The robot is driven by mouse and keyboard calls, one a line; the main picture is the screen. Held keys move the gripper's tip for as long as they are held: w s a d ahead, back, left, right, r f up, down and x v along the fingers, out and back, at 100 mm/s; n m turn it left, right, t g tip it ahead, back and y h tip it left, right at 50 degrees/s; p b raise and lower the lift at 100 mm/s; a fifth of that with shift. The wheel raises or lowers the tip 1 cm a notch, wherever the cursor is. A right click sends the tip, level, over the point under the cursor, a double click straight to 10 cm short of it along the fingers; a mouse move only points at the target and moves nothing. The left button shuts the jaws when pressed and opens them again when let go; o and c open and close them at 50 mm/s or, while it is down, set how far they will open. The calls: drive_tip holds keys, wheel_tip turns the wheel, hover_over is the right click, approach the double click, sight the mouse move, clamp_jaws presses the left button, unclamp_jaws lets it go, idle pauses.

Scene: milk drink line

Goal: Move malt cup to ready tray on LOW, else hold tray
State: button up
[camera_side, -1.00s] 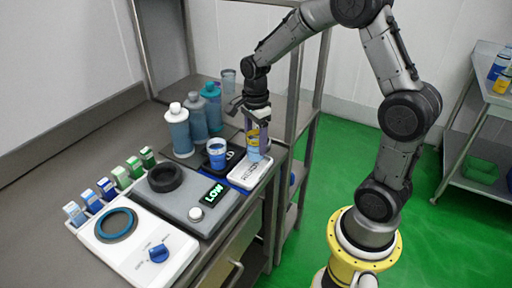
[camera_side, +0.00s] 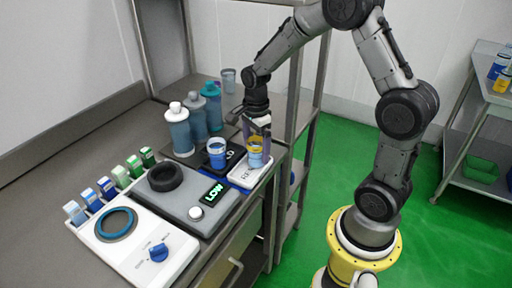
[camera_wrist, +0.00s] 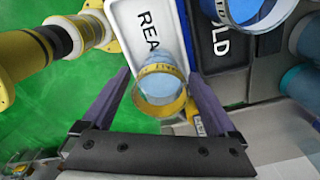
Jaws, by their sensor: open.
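A cup with a yellow band and bluish body (camera_side: 255,160) stands on the white ready tray (camera_side: 236,181); its label is unreadable, so I cannot confirm it is the malt cup. It also shows in the wrist view (camera_wrist: 160,90). My gripper (camera_side: 258,138) is above and around this cup. In the wrist view its two purple fingers (camera_wrist: 159,80) are open, one on each side of the cup, with gaps. A blue cup (camera_side: 217,150) stands on the dark hold tray (camera_side: 231,155).
Several blue and grey bottles (camera_side: 178,130) stand behind the trays. A grey device with a black ring (camera_side: 165,177) and a white device with a blue knob (camera_side: 158,252) are at the left. A shelf post (camera_side: 293,90) rises close behind my gripper.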

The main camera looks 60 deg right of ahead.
wheel_tip(320, 180, up, 12)
drive_tip(key=s+a+r+n+t, duration=0.2)
drive_tip(key=s+a+n, duration=0.3)
drive_tip(key=s+n, duration=0.4)
drive_tip(key=s+a+r+n+t, duration=0.2)
drive_tip(key=s+a+n+t, duration=0.1)
drive_tip(key=s+n, duration=0.6)
drive_tip(key=shift+s+a+r+n+t, duration=0.25)
drive_tip(key=shift+a+n, duration=0.6)
drive_tip(key=shift+n, duration=1.35)
drive_tip(key=shift+w+r, duration=0.1)
